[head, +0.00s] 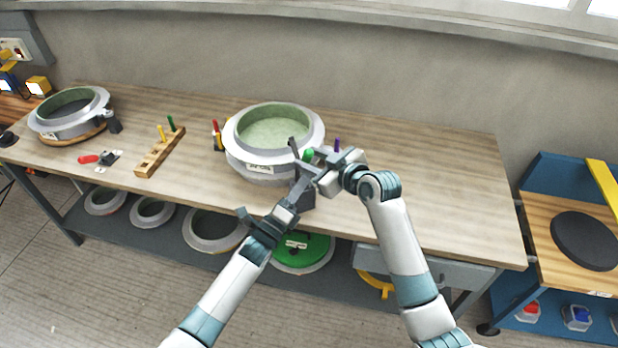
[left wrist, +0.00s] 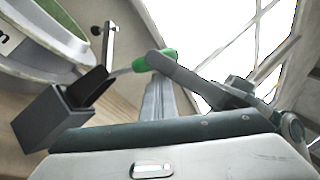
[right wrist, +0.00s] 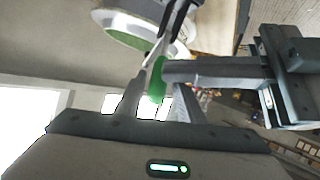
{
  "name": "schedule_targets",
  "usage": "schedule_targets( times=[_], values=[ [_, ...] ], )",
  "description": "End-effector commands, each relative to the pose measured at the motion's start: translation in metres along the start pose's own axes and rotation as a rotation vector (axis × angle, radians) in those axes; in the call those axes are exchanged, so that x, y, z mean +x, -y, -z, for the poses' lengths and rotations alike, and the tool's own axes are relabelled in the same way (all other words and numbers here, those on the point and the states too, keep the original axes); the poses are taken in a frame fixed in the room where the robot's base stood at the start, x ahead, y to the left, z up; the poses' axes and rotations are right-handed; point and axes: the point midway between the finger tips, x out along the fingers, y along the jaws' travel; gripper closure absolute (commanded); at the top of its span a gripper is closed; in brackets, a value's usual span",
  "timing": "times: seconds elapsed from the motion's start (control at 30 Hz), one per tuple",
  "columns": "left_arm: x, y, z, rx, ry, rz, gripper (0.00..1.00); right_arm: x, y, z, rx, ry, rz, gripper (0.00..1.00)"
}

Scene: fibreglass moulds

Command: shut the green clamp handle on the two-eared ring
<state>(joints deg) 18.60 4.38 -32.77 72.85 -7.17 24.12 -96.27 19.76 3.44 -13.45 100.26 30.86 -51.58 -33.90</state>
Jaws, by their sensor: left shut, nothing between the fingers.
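The pale ring mould (head: 240,150) with a green inside stands on the bench. A dark grey clamp block (left wrist: 50,118) is at its near right side. A bar runs from the block to the green handle (left wrist: 150,62), which sticks out away from the ring. It also shows in the head view (head: 308,155) and the right wrist view (right wrist: 157,80). My left gripper (head: 303,172) is shut and empty, just below and beside the handle. My right gripper (head: 316,163) is at the handle with its fingers apart, the handle seen between them. Contact is unclear.
Another ring mould (head: 65,128) stands at the far left. A purple handle (head: 337,145) is close behind my right gripper. The bench's right half (head: 440,180) is clear.

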Motion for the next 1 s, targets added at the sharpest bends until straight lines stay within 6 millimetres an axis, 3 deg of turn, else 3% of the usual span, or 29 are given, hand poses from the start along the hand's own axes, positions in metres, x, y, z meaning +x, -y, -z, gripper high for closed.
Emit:
schedule_targets(
  times=[0.03,0.47,1.0],
  values=[
    [0.004,0.003,-0.008,0.002,0.011,0.009,1.0,0.001,0.004,-0.011,0.003,0.022,0.009,0.61],
    [0.004,0.004,-0.008,0.001,0.011,0.012,1.0,-0.006,0.005,-0.015,0.002,0.029,0.011,0.61],
    [0.002,0.001,-0.007,0.001,0.008,0.005,1.0,-0.068,0.001,-0.008,-0.001,0.017,0.002,0.61]
  ],
)
